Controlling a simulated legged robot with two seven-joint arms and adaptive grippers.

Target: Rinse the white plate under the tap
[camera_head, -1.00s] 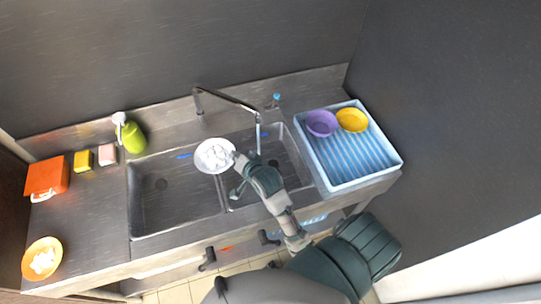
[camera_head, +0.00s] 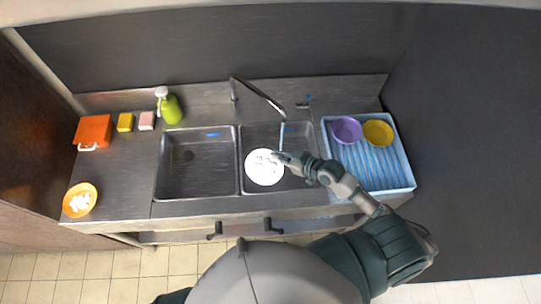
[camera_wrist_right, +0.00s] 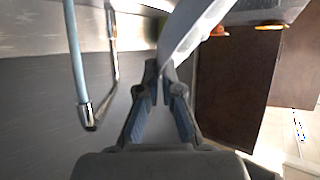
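The white plate (camera_head: 262,174) is over the right sink basin, with pale patches on its upper face. My right gripper (camera_head: 281,157) is shut on the plate's right edge. In the right wrist view the plate (camera_wrist_right: 196,28) rises, seen nearly edge-on, from between the fingertips (camera_wrist_right: 160,82). The tap (camera_head: 258,94) arches over the right basin. A thin pale-blue stream (camera_head: 282,134) drops from its spout close to the plate's upper right edge. In the right wrist view the stream (camera_wrist_right: 73,45) runs left of the plate, apart from it. My left gripper is out of view.
The left basin (camera_head: 174,178) is empty. A blue drying rack (camera_head: 385,182) on the right holds a purple bowl (camera_head: 346,129) and a yellow bowl (camera_head: 378,133).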

